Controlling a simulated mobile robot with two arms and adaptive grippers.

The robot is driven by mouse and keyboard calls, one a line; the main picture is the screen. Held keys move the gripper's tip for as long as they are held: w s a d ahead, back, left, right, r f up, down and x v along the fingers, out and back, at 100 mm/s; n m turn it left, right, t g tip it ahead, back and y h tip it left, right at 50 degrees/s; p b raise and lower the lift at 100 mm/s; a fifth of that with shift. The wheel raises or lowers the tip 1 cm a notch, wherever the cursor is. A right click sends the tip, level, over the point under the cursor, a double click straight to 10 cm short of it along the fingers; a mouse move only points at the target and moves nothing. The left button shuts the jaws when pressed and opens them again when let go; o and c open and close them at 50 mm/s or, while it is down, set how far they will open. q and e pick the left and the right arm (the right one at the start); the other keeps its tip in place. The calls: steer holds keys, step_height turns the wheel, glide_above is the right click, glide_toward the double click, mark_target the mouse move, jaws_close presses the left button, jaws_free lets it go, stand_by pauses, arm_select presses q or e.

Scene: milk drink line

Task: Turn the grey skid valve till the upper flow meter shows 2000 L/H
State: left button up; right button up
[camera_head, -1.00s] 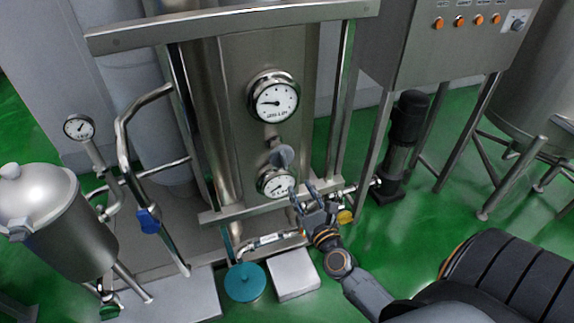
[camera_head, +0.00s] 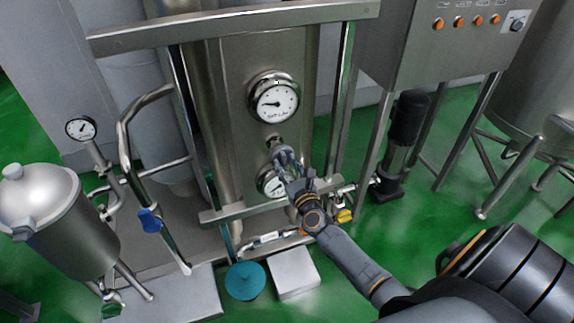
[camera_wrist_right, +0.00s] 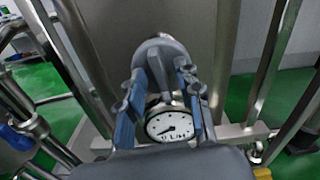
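The grey skid valve (camera_wrist_right: 160,62) is on the steel panel between two round meters, with its raised handle bar roughly upright in the right wrist view. In the head view my right gripper (camera_head: 282,158) covers most of it. In the right wrist view the fingers (camera_wrist_right: 162,76) stand apart on either side of the handle, with gaps showing, so the gripper is open. The upper flow meter (camera_head: 275,102) is above the valve; its needle points left, and its numbers are too small to read. The lower meter (camera_wrist_right: 171,124) shows behind the fingers. My left gripper is not in view.
Steel frame posts (camera_head: 343,110) flank the panel, with a crossbar (camera_head: 240,212) below. A yellow handle (camera_head: 344,216) is low at the right and a blue handle (camera_head: 149,220) at the left. A control box (camera_head: 455,45) hangs at upper right.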

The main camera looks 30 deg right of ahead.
jaws_close()
steer(key=n, duration=0.5)
steer(key=shift+a+n, duration=0.15)
steer(key=shift+n, duration=0.15)
steer(key=n+p, duration=0.1)
steer(key=n, duration=0.5)
steer(key=shift+a+f+n, duration=0.1)
steer(key=shift+f+n, duration=0.05)
steer(key=shift+n, duration=0.15)
steer(key=n+p, duration=0.1)
steer(key=n, duration=0.5)
steer(key=shift+f+p, duration=0.2)
steer(key=shift+p, duration=0.1)
steer(key=n, duration=0.4)
steer(key=shift+f+p, duration=0.15)
steer(key=shift+p, duration=0.25)
steer(key=shift+f+n, duration=0.1)
steer(key=shift+n, duration=1.3)
